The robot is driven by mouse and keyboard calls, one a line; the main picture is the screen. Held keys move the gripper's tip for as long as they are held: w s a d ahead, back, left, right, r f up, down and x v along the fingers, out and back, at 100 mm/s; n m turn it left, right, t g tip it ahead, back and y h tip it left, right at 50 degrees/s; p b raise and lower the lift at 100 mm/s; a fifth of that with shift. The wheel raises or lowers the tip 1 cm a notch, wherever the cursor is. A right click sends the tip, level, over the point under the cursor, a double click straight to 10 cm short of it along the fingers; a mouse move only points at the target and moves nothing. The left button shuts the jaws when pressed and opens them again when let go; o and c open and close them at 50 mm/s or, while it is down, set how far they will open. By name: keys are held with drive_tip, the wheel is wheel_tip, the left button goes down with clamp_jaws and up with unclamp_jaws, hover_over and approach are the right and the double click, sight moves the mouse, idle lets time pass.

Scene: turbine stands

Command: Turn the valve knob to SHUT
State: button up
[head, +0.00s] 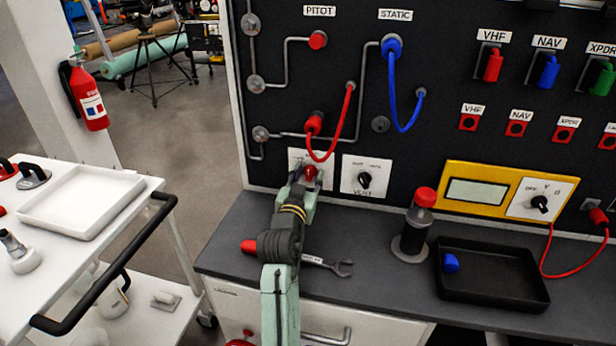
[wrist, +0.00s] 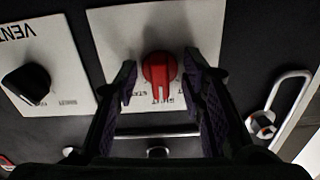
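The red valve knob (wrist: 159,69) sits on a white plate (wrist: 120,40) with small upside-down lettering in the wrist view. Its ridge points roughly down in that picture, toward the small labels, which are hard to read. My gripper (wrist: 158,80) is open, with one dark finger on each side of the knob and a narrow gap on both sides. In the head view the red knob (head: 310,173) shows just beyond the tip of my gripper (head: 303,187), which partly covers its plate (head: 297,155).
The VENT plate with a black knob (head: 364,180) is just right. A red hose (head: 346,110) hangs above my gripper. A wrench (head: 330,264), a dark cylinder with a red cap (head: 417,225) and a black tray (head: 490,300) are on the bench. A white cart (head: 130,215) stands left.

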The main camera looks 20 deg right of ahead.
sight(308, 177)
drive_tip(key=shift+o, duration=0.5)
drive_tip(key=shift+s, duration=0.1)
drive_tip(key=shift+s+a, duration=0.25)
drive_tip(key=shift+v, duration=2.1)
